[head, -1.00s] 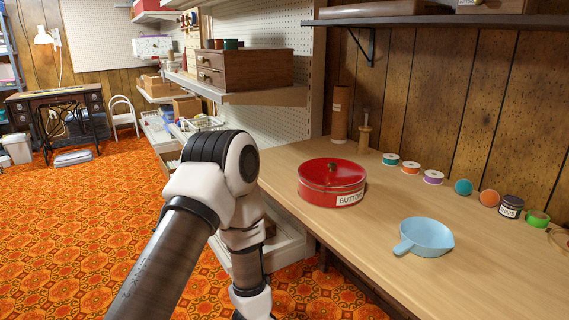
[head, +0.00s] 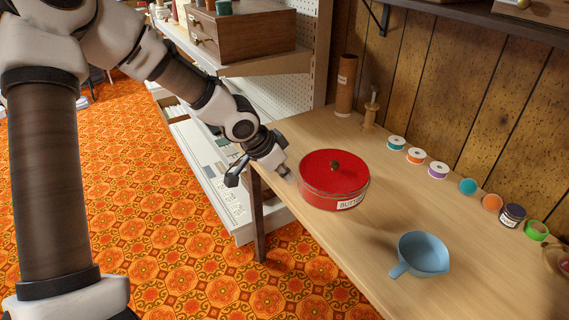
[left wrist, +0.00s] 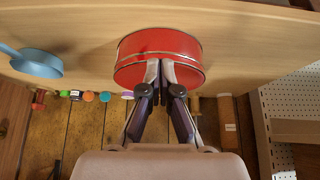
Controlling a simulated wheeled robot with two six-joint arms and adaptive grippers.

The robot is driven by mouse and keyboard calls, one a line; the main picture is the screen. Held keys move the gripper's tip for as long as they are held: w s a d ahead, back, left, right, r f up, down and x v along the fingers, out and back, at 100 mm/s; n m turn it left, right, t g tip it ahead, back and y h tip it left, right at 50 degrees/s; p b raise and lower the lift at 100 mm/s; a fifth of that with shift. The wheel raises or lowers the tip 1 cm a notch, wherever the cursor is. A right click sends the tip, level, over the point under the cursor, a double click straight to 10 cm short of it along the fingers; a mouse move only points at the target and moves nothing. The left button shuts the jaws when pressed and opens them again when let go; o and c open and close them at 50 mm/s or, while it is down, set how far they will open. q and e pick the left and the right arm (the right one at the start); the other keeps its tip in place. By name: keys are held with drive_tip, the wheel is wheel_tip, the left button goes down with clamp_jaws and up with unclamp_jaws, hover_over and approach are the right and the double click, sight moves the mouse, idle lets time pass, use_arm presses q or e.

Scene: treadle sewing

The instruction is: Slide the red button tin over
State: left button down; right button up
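The red round button tin (head: 320,192), with a dark knob on its lid and a "BUTTONS" label, sits upright on the wooden worktop near its left edge. My left gripper (head: 284,173) is just left of the tin, low beside its side wall. In the left wrist view the tin (left wrist: 150,45) lies right at the fingertips (left wrist: 160,68), which are together with nothing between them. I cannot tell whether they touch the tin. My right gripper is in neither view.
A blue handled pan (head: 424,252) stands on the worktop (head: 365,285) to the tin's front right. Thread spools (head: 416,156) and a dark jar (head: 511,215) line the wall. A brown cylinder (head: 345,88) and a wooden spindle (head: 370,112) stand behind.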

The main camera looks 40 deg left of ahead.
sight(305, 198)
use_arm(q)
drive_tip(key=f+b, duration=0.1)
drive_tip(key=f, duration=0.1)
drive_tip(key=w+f+b, duration=0.1)
drive_tip(key=f, duration=0.1)
drive_tip(key=f+b, duration=0.1)
drive_tip(key=f, duration=0.2)
drive_tip(key=shift+w+d, duration=0.1)
drive_tip(key=shift+w, duration=0.25)
use_arm(e)
wheel_tip(305, 198, down, 4)
use_arm(q)
drive_tip(key=w+p, duration=0.1)
drive_tip(key=p, duration=0.1)
drive_tip(key=w+d+f+p, duration=0.1)
drive_tip(key=shift+w+p, duration=0.2)
drive_tip(key=shift+p, duration=0.15)
drive_tip(key=shift+w+d+f, duration=0.1)
drive_tip(key=shift+w+f, duration=0.05)
drive_tip(key=shift+f, duration=0.2)
use_arm(e)
wheel_tip(305, 198, up, 4)
drive_tip(key=shift+w+r, duration=0.1)
